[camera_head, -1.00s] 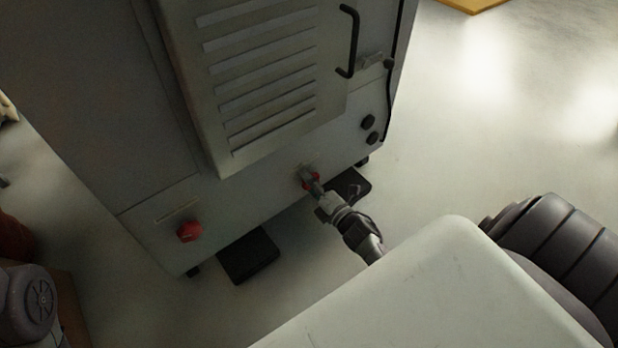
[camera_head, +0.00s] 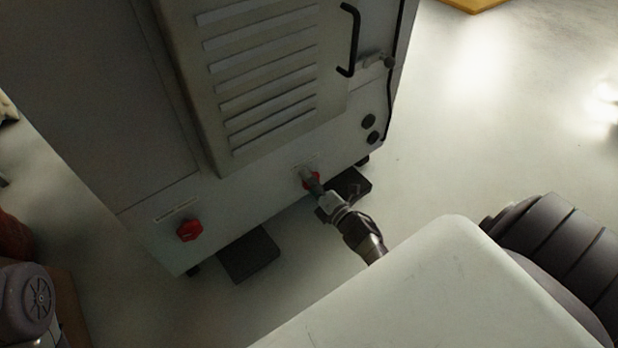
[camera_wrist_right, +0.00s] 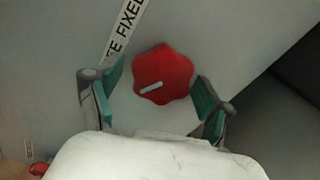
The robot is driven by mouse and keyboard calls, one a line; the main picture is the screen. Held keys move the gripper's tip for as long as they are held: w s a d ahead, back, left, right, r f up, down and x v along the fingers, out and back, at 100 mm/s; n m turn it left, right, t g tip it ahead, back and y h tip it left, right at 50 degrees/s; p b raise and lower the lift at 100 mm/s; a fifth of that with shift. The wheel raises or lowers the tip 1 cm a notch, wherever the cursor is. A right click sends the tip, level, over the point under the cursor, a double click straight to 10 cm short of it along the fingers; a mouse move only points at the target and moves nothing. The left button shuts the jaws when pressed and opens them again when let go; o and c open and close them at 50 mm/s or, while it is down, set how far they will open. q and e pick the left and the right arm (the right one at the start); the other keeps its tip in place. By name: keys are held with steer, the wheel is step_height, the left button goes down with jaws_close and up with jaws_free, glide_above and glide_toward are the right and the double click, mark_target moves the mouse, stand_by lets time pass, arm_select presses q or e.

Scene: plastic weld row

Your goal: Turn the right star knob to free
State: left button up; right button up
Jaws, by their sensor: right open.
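The right star knob is a red, lobed knob with a pale bar mark on its face. In the right wrist view the whole star knob (camera_wrist_right: 164,74) lies between the open fingers of my right gripper (camera_wrist_right: 160,92), with a gap on each side. My left gripper is not in view.
A second red star knob (camera_head: 189,230) is at the lower left of the cabinet (camera_head: 200,205). Dark foot plates (camera_head: 249,256) lie on the floor under the cabinet's front edge. A black door handle (camera_head: 352,40) stands out above. Open floor (camera_head: 480,140) lies to the right.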

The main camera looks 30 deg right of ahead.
steer(key=s, duration=1.2)
steer(key=shift+d, duration=0.45)
steer(key=shift+s, duration=0.1)
